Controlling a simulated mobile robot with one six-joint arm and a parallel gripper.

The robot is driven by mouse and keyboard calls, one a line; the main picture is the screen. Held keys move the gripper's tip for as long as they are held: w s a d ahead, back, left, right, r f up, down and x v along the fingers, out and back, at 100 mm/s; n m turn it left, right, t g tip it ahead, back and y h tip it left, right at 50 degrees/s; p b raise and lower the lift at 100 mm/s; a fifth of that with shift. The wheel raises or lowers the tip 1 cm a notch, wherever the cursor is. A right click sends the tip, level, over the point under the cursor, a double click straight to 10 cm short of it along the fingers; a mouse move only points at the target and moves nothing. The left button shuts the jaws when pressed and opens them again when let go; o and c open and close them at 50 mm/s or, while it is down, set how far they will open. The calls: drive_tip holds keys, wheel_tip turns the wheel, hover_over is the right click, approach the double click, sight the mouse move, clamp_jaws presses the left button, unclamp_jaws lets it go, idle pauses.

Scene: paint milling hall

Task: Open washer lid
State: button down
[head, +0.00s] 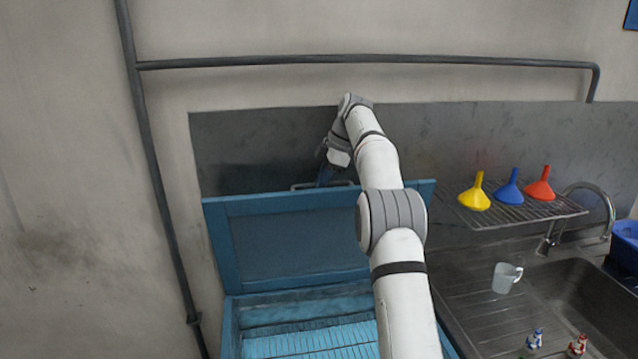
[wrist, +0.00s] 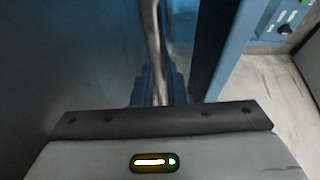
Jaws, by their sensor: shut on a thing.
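The blue washer lid (head: 295,238) stands raised, close to upright, at the back of the blue washer (head: 229,325), with its inner face towards the head camera. A metal bar handle (head: 301,186) shows at the lid's top edge. My gripper (head: 326,175) is at this handle, partly hidden behind my wrist and the lid edge. In the wrist view the handle (wrist: 153,38) runs down between the blue fingers of my gripper (wrist: 158,88), which are shut on it.
The open washer shows a slatted rack (head: 310,342) inside. To the right are a wire shelf (head: 535,212) with yellow, blue and red funnels, a sink (head: 590,300), a clear jug (head: 506,277) and small figures. A grey pipe (head: 370,60) crosses the wall above.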

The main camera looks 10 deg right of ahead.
drive_tip(key=shift+d+f, duration=0.15)
drive_tip(key=shift+f, duration=0.35)
drive_tip(key=c, duration=1.8)
unclamp_jaws()
drive_tip(key=shift+w, duration=0.1)
drive_tip(key=shift+o, duration=1.4)
drive_tip(key=shift+w, duration=0.35)
drive_tip(key=shift+o, duration=0.3)
drive_tip(key=shift+s+r, duration=0.2)
drive_tip(key=shift+s, duration=0.1)
drive_tip(key=shift+w, duration=0.15)
